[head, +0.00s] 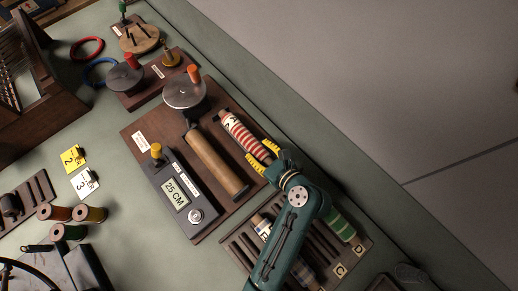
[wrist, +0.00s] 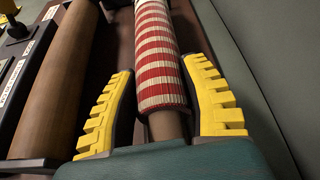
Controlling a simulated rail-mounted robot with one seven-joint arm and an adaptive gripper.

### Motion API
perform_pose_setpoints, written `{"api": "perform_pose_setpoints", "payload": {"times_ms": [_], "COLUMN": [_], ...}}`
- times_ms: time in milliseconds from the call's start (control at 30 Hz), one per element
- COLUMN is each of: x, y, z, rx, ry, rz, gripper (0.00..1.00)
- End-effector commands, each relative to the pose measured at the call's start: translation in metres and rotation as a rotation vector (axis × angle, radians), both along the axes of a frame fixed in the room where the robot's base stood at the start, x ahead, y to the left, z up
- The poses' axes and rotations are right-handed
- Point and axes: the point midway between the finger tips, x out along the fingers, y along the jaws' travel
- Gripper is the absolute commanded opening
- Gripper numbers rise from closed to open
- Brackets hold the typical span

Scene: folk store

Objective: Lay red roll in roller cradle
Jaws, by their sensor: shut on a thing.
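The red roll (head: 238,132), striped red and white around a brown core, lies lengthwise over the right side of the dark wooden winding board. It also shows in the wrist view (wrist: 156,55). My gripper (head: 263,155) has its yellow fingers on both sides of the roll's near end and is shut on it. The roll is parallel to the wooden roller (head: 217,162) and to its right. The roller cradle seems to be the slot under the roll; it is mostly hidden, and I cannot tell whether the roll touches it.
A crank disc (head: 184,93) with an orange handle stands at the board's far end. A 25 CM counter (head: 176,192) sits left of the roller. A slatted rack (head: 236,250) with other rolls, one green (head: 338,222), lies below my arm. Spools (head: 90,214) stand at left.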

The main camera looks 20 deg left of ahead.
Motion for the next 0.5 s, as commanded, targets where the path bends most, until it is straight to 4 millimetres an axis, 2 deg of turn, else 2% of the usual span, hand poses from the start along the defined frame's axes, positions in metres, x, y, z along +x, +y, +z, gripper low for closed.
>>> {"api": "perform_pose_setpoints", "payload": {"times_ms": [33,67,167,200,500], "x": [0.0005,0.0004,0.0004,0.0003,-0.0013], "y": [0.0000,0.0001,0.0000,0.0000,-0.0018], "z": [0.0009,0.0009,0.0007,0.0006,-0.0002], "rx": [0.000,0.000,0.000,0.000,0.000], "ry": [-0.002,-0.002,-0.002,-0.002,0.001], "rz": [0.000,0.000,0.000,0.000,0.000], "gripper": [0.06,0.53,0.72,0.75,0.75]}}
